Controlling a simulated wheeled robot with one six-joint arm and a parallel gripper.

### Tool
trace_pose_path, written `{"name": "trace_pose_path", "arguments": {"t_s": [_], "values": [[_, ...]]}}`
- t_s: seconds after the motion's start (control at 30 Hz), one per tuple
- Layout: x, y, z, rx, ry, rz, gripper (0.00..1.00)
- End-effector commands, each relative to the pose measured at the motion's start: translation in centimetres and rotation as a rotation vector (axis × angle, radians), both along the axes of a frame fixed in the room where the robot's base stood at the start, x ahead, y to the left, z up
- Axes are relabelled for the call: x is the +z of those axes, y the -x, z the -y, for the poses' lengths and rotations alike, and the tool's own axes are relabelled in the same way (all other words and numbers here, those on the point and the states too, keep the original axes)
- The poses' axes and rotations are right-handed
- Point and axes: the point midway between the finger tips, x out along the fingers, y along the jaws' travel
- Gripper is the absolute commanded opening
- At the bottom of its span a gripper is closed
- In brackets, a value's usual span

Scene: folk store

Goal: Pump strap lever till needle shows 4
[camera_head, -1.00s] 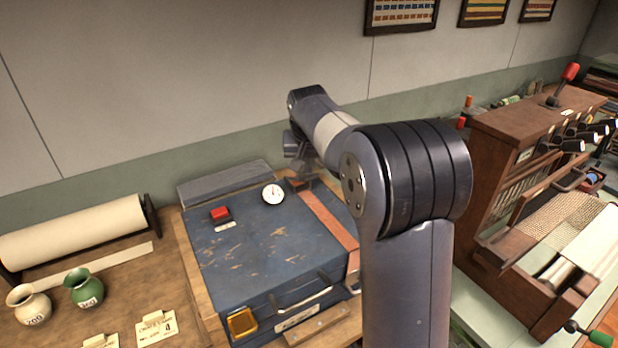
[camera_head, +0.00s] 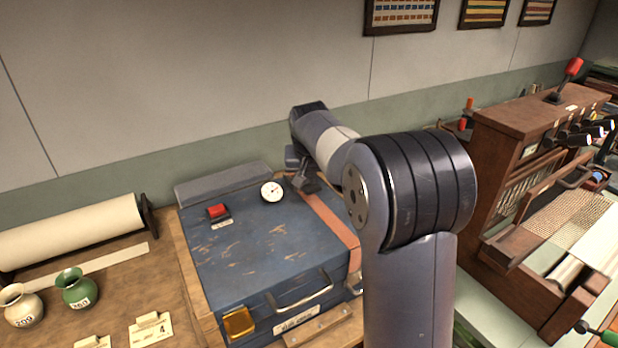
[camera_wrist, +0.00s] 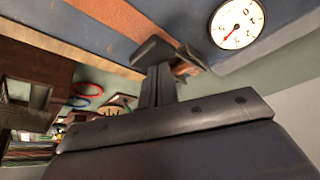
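A blue worn case (camera_head: 280,250) lies on a wooden table with an orange-brown strap (camera_head: 328,218) across its right side. A round white gauge (camera_head: 272,191) sits on its top near the back edge. The gauge also shows in the wrist view (camera_wrist: 238,24), with a red needle pointing down-left; its number is too small to read surely. My gripper (camera_head: 306,184) is low over the strap's back end, right of the gauge. In the wrist view my gripper's fingers (camera_wrist: 168,58) look drawn together beside the strap. The strap lever is not clearly visible; my gripper may hide it.
A red button (camera_head: 218,211) is on the case's left. A grey slab (camera_head: 222,184) lies behind the case. A wooden loom (camera_head: 525,150) stands to the right.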

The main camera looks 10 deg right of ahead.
Motion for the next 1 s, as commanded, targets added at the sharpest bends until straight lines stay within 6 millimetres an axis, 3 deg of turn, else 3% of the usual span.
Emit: {"name": "trace_pose_path", "arguments": {"t_s": [0.27, 1.0], "values": [[0.6, 0.0, 0.0, 0.0, -0.001, -0.003, 0.0], [9.2, 0.0, 0.0, 0.0, 0.0, -0.001, 0.0]]}}
